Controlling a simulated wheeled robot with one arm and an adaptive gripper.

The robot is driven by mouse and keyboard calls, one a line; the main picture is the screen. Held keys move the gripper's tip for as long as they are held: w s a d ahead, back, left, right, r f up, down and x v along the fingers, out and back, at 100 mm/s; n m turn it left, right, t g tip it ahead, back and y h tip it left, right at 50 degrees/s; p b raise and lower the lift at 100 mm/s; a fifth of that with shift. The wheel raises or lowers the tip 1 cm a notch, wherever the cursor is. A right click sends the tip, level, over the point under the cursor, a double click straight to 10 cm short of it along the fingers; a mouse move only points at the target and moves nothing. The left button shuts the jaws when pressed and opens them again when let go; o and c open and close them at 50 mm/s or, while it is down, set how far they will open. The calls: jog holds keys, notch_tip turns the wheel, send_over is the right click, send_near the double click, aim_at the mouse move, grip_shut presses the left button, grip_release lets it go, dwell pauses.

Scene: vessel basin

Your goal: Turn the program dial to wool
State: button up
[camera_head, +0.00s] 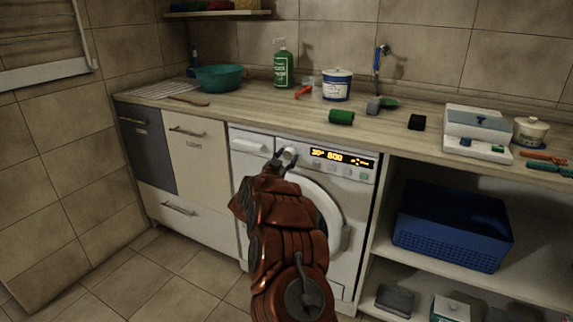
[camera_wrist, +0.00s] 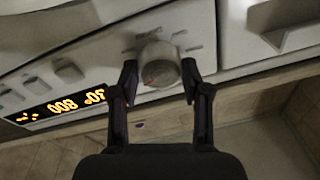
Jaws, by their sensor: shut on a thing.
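The washing machine (camera_head: 341,181) is built in under the wooden counter, with its round door partly hidden by my arm. Its program dial (camera_head: 289,154) is a pale round knob left of the lit display (camera_head: 343,158). The dial also shows in the wrist view (camera_wrist: 158,66), with a small red mark on its face. My gripper (camera_head: 284,160) is at the dial, and in the wrist view my gripper (camera_wrist: 160,80) has one finger on each side of the knob, shut on it. The display reads 30° and 800. The program labels around the dial are too blurred to read.
The detergent drawer (camera_head: 251,145) is left of the dial. Buttons (camera_wrist: 69,70) lie by the display. The counter (camera_head: 235,108) above holds a teal bowl (camera_head: 218,78), a green bottle (camera_head: 283,68) and a tub (camera_head: 336,88). A blue crate (camera_head: 452,230) sits on the right shelf.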

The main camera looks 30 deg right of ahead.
jog(key=m+b, duration=0.1)
jog(key=m, duration=0.1)
jog(key=m+b, duration=0.2)
jog(key=m, duration=0.1)
jog(key=m+g+b, duration=0.1)
jog(key=m+b, duration=0.1)
jog(key=shift+f+h, duration=0.3)
jog(key=shift+h, duration=0.1)
jog(key=m+b, duration=0.2)
jog(key=m, duration=0.1)
jog(key=shift+r+m+g+b, duration=0.15)
jog(key=shift+m+g+b, duration=0.35)
jog(key=shift+m+b, duration=1.05)
jog(key=shift+m+p, duration=0.35)
jog(key=shift+m, duration=0.1)
jog(key=o, duration=1.2)
jog(key=shift+c, duration=0.2)
jog(key=shift+a, duration=0.2)
jog(key=r+v, duration=0.1)
jog(key=v, duration=1)
jog(key=shift+s+a+f, duration=0.15)
jog(key=shift+a+f, duration=0.2)
jog(key=shift+f, duration=0.15)
